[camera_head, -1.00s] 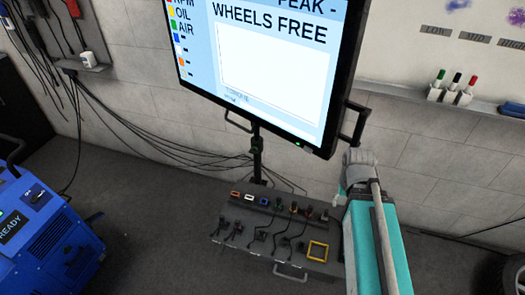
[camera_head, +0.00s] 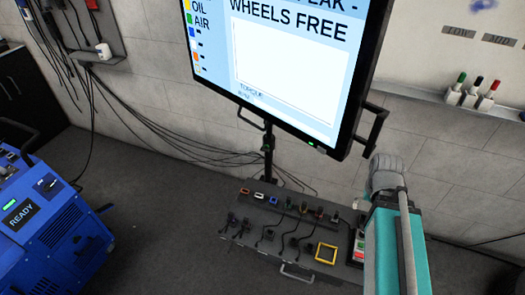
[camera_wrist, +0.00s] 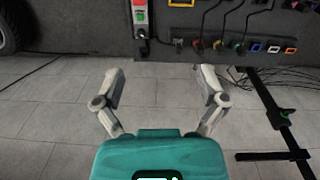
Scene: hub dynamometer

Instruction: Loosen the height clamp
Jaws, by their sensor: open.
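A dark stand column (camera_head: 268,165) carries the large screen (camera_head: 290,70). A small dark fitting with a green mark, apparently the height clamp (camera_head: 268,143), sits on the column just below the screen; its handle is too small to make out. In the wrist view a similar green-marked fitting (camera_wrist: 284,113) shows on a dark pole at the right. My gripper (camera_wrist: 161,80) is open and empty, its fingers wide apart, to the left of that pole and not touching it.
A console (camera_head: 290,240) with cables, coloured connectors and a yellow frame (camera_head: 326,253) stands below the screen. A red and green switch box (camera_wrist: 140,17) is at its end. A blue machine (camera_head: 50,220) stands at left. Loose cables run along the wall. The floor between is clear.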

